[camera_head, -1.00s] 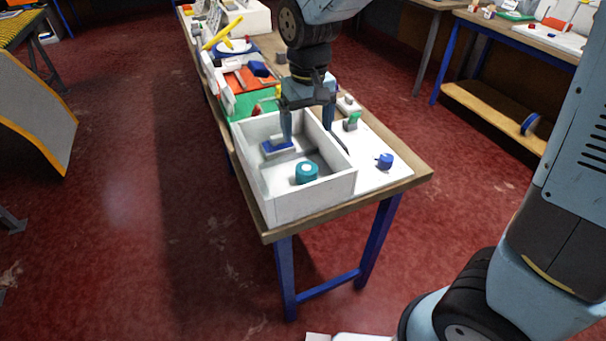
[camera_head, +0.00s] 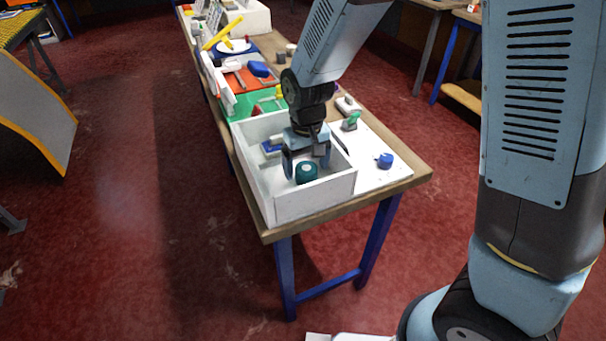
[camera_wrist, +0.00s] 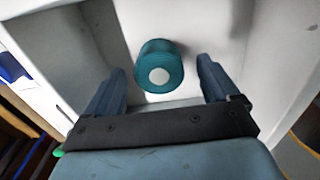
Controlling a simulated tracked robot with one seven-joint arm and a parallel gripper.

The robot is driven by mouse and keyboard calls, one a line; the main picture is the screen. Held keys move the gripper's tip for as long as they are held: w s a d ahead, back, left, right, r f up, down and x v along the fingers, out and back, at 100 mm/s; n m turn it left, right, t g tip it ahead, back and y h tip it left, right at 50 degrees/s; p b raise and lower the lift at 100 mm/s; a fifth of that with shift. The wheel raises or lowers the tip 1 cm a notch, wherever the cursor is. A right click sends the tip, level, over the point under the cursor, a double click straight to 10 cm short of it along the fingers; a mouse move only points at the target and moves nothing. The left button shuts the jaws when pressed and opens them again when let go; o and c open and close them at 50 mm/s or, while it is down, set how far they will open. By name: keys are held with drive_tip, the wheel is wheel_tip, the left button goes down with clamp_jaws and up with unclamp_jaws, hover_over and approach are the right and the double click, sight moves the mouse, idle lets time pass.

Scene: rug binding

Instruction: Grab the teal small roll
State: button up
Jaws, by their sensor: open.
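The teal small roll (camera_head: 306,173) stands upright in the near part of a white open box on the table. In the wrist view the roll (camera_wrist: 158,66) shows its round teal top with a white centre, ahead of and between the finger lines. My gripper (camera_head: 306,172) is inside the box just above the roll, fingers pointing down. In the wrist view my gripper (camera_wrist: 160,80) has its two fingers wide apart, with nothing between them held. I cannot tell how far the fingertips are above the box floor.
The white box (camera_head: 312,201) has raised walls close around my gripper. A blue and white block (camera_head: 270,147) lies in its far left part. On the white board (camera_head: 372,176) to the right are a blue piece (camera_head: 385,160) and a green-topped piece (camera_head: 350,122).

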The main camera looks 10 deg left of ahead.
drive_tip(key=shift+f, duration=1.05)
drive_tip(key=shift+c, duration=0.3)
drive_tip(key=c, duration=1.1)
